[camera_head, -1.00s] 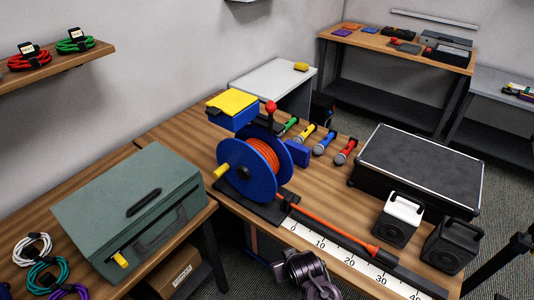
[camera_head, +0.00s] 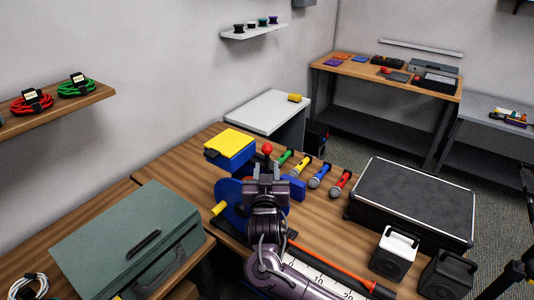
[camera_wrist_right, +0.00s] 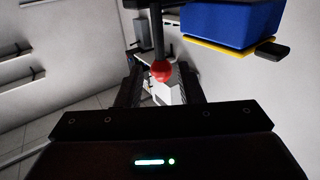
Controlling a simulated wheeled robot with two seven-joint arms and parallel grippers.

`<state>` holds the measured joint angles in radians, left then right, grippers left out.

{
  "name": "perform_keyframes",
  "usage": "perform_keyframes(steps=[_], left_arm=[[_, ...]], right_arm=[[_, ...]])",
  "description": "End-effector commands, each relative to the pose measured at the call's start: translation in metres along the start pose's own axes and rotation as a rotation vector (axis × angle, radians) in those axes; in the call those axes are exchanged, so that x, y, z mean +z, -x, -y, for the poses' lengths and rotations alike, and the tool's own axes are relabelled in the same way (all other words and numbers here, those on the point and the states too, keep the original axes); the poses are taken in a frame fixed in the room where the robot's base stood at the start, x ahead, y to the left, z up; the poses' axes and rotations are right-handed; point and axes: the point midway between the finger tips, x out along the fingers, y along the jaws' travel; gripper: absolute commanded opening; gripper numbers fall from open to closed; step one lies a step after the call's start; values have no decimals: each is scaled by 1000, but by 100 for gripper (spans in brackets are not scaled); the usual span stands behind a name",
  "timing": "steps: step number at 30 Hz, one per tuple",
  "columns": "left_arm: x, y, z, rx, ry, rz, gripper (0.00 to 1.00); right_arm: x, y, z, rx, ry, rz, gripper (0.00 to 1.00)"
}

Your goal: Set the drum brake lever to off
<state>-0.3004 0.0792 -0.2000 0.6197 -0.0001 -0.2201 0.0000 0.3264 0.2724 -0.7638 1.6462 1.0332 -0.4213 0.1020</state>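The drum brake lever is a black rod with a red ball knob (camera_head: 267,149) beside the blue cable drum (camera_head: 228,190). In the right wrist view the knob (camera_wrist_right: 161,71) hangs from its dark rod, as that picture is turned over. My right gripper (camera_head: 267,168) is in front of the drum and just below the knob in the head view, hiding most of the drum and the lever's lower part. Its fingers are apart, with the knob seen between them in the right wrist view; I cannot tell whether they touch it. My left gripper is not in view.
A blue box with a yellow lid (camera_head: 229,143) stands close left of the knob. Several microphones (camera_head: 319,177) lie to the right. A black case (camera_head: 415,200), a white speaker (camera_head: 395,252) and a green metal box (camera_head: 125,240) stand around the drum.

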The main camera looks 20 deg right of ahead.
Motion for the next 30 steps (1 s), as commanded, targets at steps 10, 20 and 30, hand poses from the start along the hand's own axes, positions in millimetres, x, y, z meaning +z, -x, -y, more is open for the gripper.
perform_keyframes(steps=[10,20,30], left_arm=[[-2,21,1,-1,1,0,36],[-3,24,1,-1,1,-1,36],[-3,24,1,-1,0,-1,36]], right_arm=[[-1,-53,0,1,3,4,34],[2,-69,0,-1,0,5,34],[2,-68,0,-1,0,6,12]])
